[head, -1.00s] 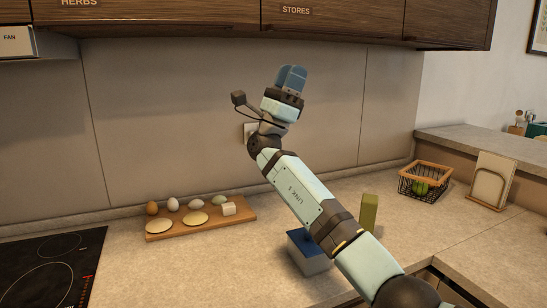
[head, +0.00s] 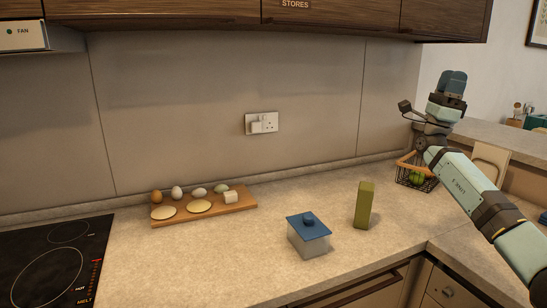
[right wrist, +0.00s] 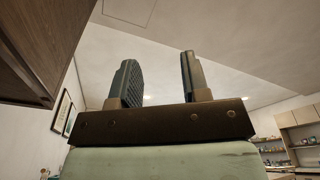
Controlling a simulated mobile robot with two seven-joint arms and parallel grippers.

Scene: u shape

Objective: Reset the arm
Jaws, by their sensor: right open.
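My right arm comes in from the lower right in the head view. Its gripper (head: 452,84) points up, raised above the wire basket at the right end of the counter. In the right wrist view the two fingers of the right gripper (right wrist: 158,82) stand well apart with nothing between them, and the ceiling shows behind. My left gripper is not in the head view.
A wooden board (head: 240,205) with eggs and other food lies at the back left. A blue-lidded box (head: 308,240) and a green block (head: 364,205) stand mid-counter. The wire basket (head: 407,178) is partly behind my arm. A black hob (head: 55,262) is at left. Cabinets (head: 200,10) hang overhead.

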